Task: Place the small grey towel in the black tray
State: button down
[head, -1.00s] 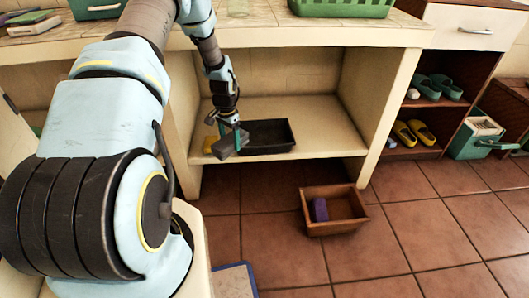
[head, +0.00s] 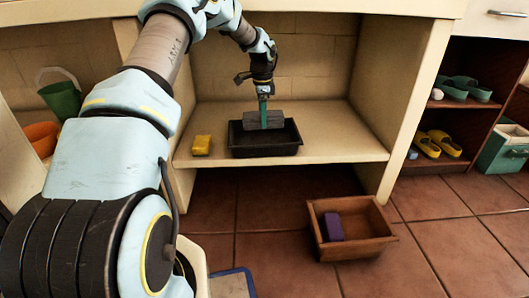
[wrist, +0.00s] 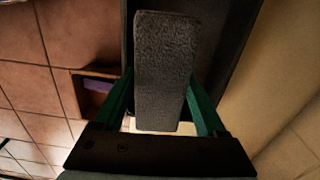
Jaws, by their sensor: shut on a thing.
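The small grey towel (head: 262,121) is a dark grey folded block. My gripper (head: 264,110) is shut on it; in the wrist view its two green fingers press the sides of the towel (wrist: 163,70). The black tray (head: 265,148) lies on the shelf under the counter. In the head view the towel is over the tray, near its back part. I cannot tell whether it touches the tray's floor. In the wrist view the tray's dark wall (wrist: 232,75) shows behind and beside the towel.
A yellow sponge (head: 201,145) lies on the shelf left of the tray. A wooden box (head: 375,245) with a purple block (head: 333,227) stands on the tiled floor. The shelf's side panel (head: 405,100) bounds the right. Shelf space right of the tray is clear.

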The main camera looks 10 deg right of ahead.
jog(key=shift+w+d+f+b, duration=0.1)
jog(key=shift+w+d+b, duration=0.1)
jog(key=shift+d+b, duration=0.15)
notch_tip(320, 180, down, 10)
jog(key=b, duration=0.3)
jog(key=shift+b, duration=0.4)
grip_release()
